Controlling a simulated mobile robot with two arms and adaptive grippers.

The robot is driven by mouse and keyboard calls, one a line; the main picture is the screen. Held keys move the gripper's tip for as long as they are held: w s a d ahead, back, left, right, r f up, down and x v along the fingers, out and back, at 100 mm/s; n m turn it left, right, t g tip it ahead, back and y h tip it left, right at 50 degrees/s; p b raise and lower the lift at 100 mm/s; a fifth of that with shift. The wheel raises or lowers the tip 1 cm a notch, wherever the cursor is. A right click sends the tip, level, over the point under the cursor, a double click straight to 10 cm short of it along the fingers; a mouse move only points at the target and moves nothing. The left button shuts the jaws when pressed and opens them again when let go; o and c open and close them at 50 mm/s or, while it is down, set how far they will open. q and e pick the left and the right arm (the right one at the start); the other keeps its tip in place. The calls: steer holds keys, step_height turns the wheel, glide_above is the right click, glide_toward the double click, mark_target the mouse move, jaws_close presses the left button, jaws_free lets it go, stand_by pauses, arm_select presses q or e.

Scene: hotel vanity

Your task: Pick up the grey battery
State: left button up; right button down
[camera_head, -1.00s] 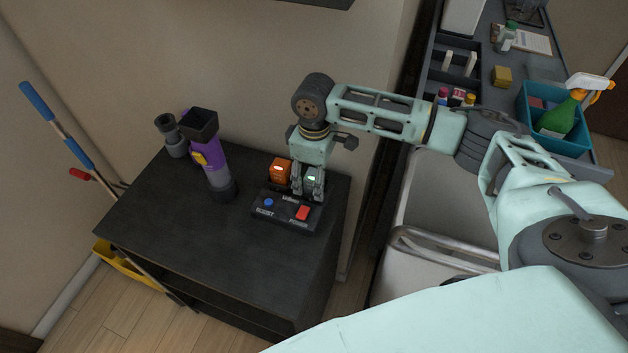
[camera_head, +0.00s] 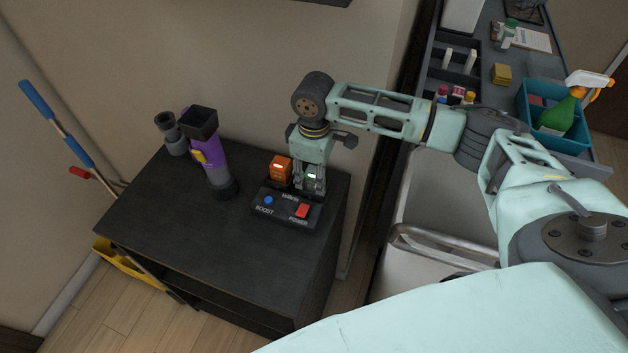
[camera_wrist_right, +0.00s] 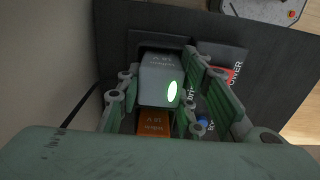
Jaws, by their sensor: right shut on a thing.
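The grey battery (camera_wrist_right: 158,80) has a glowing green light and sits in the charger (camera_head: 285,209), beside the orange battery (camera_head: 281,169). In the head view the grey battery (camera_head: 312,176) is mostly covered by my right gripper. My right gripper (camera_head: 309,184) points down over the charger and is shut on the grey battery. In the right wrist view its fingers (camera_wrist_right: 155,95) lie on both sides of the grey battery, and the orange battery (camera_wrist_right: 155,123) shows just below it. My left gripper is not in view.
The charger stands on a dark cabinet (camera_head: 190,235) and has a blue BOOST and a red POWER button. A purple handheld vacuum (camera_head: 212,160) stands to its left. At right are a cart with a teal bin (camera_head: 560,130) and a green spray bottle (camera_head: 558,112).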

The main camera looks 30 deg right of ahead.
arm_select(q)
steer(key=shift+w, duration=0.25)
arm_select(e)
steer(key=shift+r, duration=0.1)
steer(key=shift+r, duration=0.5)
steer(key=r, duration=0.1)
steer(key=r+b, duration=0.1)
steer(key=r, duration=0.1)
steer(key=shift+s+a+r+b, duration=0.1)
steer(key=shift+s+a+b, duration=0.1)
steer(key=shift+s+b, duration=0.15)
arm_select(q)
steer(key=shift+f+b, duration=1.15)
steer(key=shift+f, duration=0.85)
arm_select(e)
steer(key=s+a+r+m, duration=0.3)
steer(key=s+m, duration=0.1)
steer(key=s, duration=0.2)
steer(key=s+a+r+m, duration=0.3)
steer(key=s+m, duration=0.1)
steer(key=s, duration=0.3)
steer(key=shift+s, duration=0.3)
steer(key=shift+w+d+r, duration=0.1)
steer(key=shift+r, duration=0.05)
